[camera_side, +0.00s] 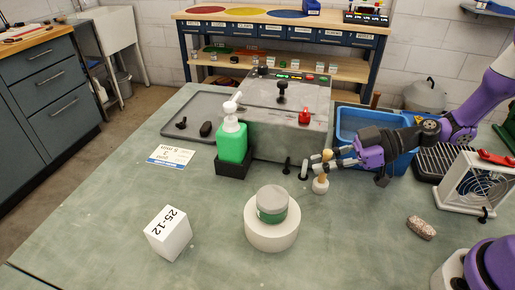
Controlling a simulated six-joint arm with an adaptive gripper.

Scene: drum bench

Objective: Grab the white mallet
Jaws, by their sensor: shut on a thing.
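The white mallet (320,186) is upright near the middle right of the bench, its pale rounded head at the bottom and a tan end (327,155) at the top. My gripper (322,163) reaches in from the right, close to level, and is shut on the mallet's upper part. The fingers hide part of the handle. I cannot tell whether the head touches the bench top.
A blue bin (350,122) stands behind my gripper, and a grey machine (285,120) behind to the left. A green soap bottle (232,142), a white cylinder with a grey-green jar (272,204), a white box (168,234) and a stone-like piece (421,228) stand around. The front bench is mostly clear.

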